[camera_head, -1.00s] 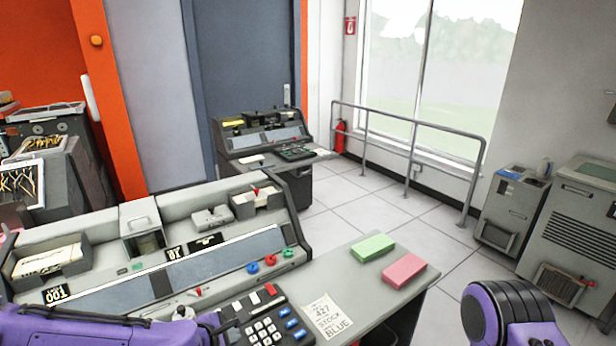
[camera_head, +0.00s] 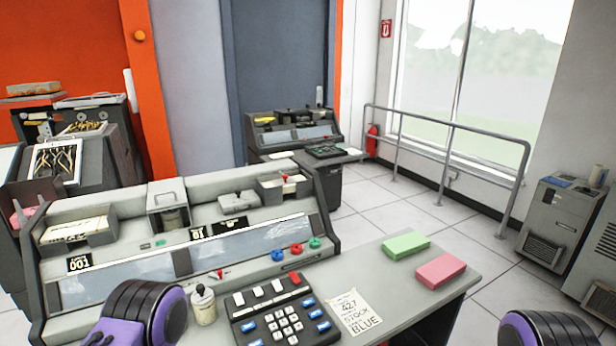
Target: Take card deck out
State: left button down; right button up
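A pale stack of cards (camera_head: 75,229) lies in an open grey tray (camera_head: 100,239) at the left end of the card machine (camera_head: 135,255). A handled grey hopper (camera_head: 168,197) stands right of it; its contents are hard to make out. A green card deck (camera_head: 406,244) and a pink card deck (camera_head: 440,270) lie side by side on the grey desk at the right. Purple and black parts of my arms show at the bottom left and bottom right. Neither gripper is in view.
A second console (camera_head: 295,139) stands behind. Clear tiled floor lies right of the desk, before a railing (camera_head: 450,143).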

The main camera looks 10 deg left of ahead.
aim_at(77, 231)
jog(key=z, duration=1.5)
jog(key=k, duration=1.55)
jog(key=u, duration=1.8)
jog(key=i, duration=0.55)
